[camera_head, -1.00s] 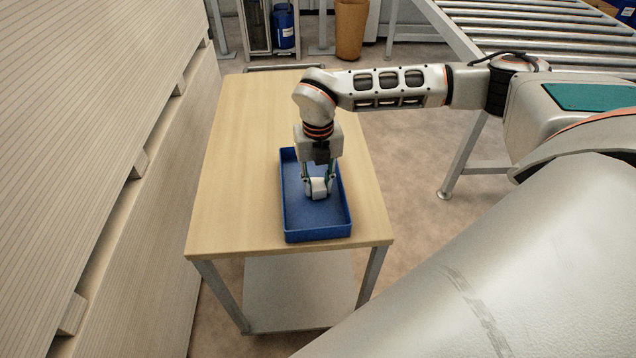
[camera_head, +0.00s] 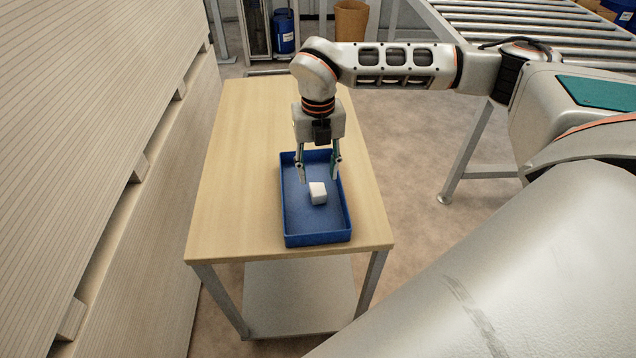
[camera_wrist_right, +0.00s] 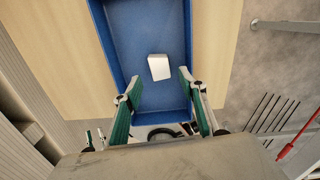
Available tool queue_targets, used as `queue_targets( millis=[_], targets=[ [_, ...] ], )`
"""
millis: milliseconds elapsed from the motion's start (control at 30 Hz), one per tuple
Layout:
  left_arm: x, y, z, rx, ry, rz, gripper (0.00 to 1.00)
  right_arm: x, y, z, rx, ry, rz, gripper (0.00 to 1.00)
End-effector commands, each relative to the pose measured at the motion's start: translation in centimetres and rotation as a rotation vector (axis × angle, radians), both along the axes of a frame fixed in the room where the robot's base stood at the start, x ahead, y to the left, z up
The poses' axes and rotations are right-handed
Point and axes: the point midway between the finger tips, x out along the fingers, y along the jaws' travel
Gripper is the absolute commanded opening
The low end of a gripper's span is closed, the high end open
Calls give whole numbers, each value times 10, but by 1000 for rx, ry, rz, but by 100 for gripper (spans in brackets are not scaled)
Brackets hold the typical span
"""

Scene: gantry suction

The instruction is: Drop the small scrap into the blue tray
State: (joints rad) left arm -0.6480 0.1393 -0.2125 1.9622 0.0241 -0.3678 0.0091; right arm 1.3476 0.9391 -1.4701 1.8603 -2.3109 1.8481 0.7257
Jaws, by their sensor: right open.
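The small scrap (camera_head: 318,193) is a white block lying inside the blue tray (camera_head: 316,239), near the middle of its floor. It also shows in the right wrist view (camera_wrist_right: 159,67), ahead of the fingertips and apart from them. The blue tray fills the upper middle of the right wrist view (camera_wrist_right: 118,40). My right gripper (camera_head: 319,178) is open and empty, above the tray and slightly behind the scrap. Its two green-padded fingers (camera_wrist_right: 158,80) are spread wide in the right wrist view. My left gripper does not show.
The tray stands on a light wooden table (camera_head: 235,190) with metal legs. A tall stack of boards (camera_head: 90,150) runs along the left. A roller conveyor (camera_head: 540,50) is at the upper right. The table top left of the tray is clear.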

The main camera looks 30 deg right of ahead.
Motion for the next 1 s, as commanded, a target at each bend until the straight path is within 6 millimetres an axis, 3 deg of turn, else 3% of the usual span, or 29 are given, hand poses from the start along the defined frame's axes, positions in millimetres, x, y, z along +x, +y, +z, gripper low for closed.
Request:
queue_targets(
  millis=[100, 333, 1000],
  targets=[
    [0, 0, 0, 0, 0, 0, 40, 1, 0, 24, -1, -4, 1, 42],
    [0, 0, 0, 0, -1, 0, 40, 0, 0, 51, 1, -1, 2, 42],
    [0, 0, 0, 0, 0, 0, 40, 0, 0, 55, 0, 0, 1, 42]
  ],
)
